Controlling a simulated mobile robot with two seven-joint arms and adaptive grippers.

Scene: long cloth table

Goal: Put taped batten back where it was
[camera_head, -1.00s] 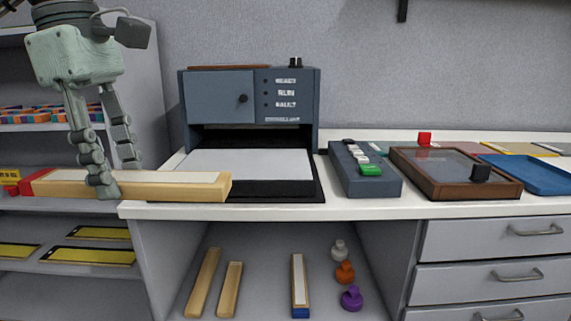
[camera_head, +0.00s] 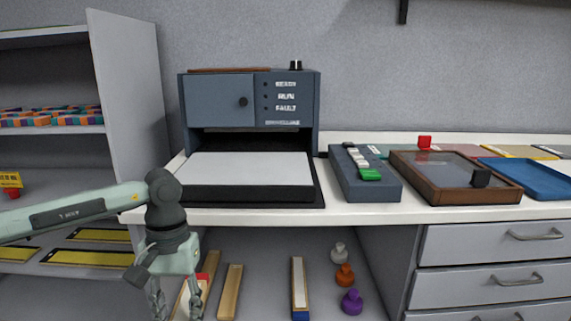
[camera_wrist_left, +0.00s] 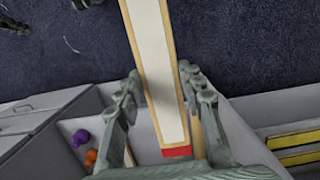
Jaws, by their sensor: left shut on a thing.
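The taped batten, pale wood with a white strip and a red end, is between my left gripper's fingers. In the left wrist view the batten (camera_wrist_left: 163,65) runs from the top edge down to its red end, which lies over the low shelf opening. My left gripper (camera_wrist_left: 160,85) is shut on it. In the head view the left gripper (camera_head: 176,304) points down in front of the left part of the opening below the counter. There the batten's red end (camera_head: 211,262) shows beside it; much of the batten is hidden.
Under the counter are a plain batten (camera_head: 230,290), a blue-ended taped batten (camera_head: 299,285), and white, orange and purple knobbed pieces (camera_head: 345,274). The counter edge (camera_head: 270,216) lies above. Between the plain and blue-ended battens the shelf floor is bare.

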